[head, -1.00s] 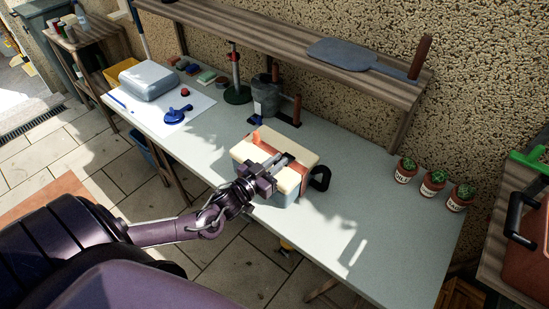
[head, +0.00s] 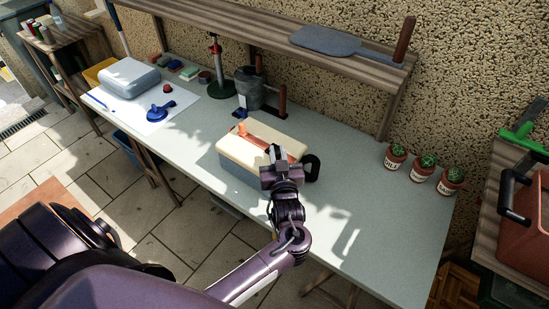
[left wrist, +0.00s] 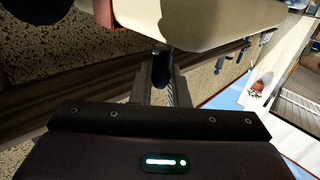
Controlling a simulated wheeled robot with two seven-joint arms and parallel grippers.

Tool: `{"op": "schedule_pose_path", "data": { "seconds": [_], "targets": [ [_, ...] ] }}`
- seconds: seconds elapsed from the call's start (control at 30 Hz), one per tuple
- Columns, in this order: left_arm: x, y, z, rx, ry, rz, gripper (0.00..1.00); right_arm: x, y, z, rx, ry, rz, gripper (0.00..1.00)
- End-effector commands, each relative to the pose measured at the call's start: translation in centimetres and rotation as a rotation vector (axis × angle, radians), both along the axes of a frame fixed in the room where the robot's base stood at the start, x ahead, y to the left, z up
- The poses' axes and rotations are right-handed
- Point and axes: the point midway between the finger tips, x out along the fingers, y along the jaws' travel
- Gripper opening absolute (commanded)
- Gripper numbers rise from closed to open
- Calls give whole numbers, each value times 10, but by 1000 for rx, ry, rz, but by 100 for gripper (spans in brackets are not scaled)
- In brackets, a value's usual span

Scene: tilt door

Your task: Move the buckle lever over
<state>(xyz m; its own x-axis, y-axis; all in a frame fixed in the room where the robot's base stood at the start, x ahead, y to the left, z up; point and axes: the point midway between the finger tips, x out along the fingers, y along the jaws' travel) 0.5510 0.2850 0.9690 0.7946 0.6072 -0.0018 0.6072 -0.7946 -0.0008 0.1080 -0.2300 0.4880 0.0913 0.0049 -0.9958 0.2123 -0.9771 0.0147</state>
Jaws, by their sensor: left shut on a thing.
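A box with a cream lid (head: 235,146) and a grey-blue lower body (head: 232,168) stands on the workbench. A reddish-brown strap or bar (head: 252,140) crosses its lid. A black loop-like handle (head: 313,166) sticks out at its right end. My left gripper (head: 280,168) is at the front right of the lid, shut on a small dark piece, apparently the buckle lever (left wrist: 161,58), seen between the fingers in the left wrist view. The gripper hides most of the lever in the head view. My right gripper is not in view.
The grey workbench (head: 345,190) is clear to the right of the box. Three potted cacti (head: 424,168) stand at its right end. A grey can (head: 248,88) and clamps stand behind the box. A wooden shelf (head: 270,35) runs along the wall above.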

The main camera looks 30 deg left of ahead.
Motion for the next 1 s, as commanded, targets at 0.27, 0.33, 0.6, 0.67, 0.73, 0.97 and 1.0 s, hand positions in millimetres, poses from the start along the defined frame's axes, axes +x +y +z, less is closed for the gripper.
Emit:
{"op": "schedule_pose_path", "data": {
  "seconds": [0.27,0.33,0.6,0.67,0.73,0.97,1.0],
  "targets": [
    [3,-2,0,0,-4,67,0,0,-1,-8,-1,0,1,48],
    [3,-2,0,1,-2,72,0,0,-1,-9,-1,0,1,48],
    [3,-2,1,1,-3,75,0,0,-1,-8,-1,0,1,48],
    [3,-2,1,1,-3,75,0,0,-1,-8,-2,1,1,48],
    [3,-2,1,2,-4,75,17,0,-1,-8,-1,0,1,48],
    [3,-2,1,1,-3,74,33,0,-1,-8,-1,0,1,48],
    [3,-2,1,1,-3,74,33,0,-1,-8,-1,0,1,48]
  ]
}}
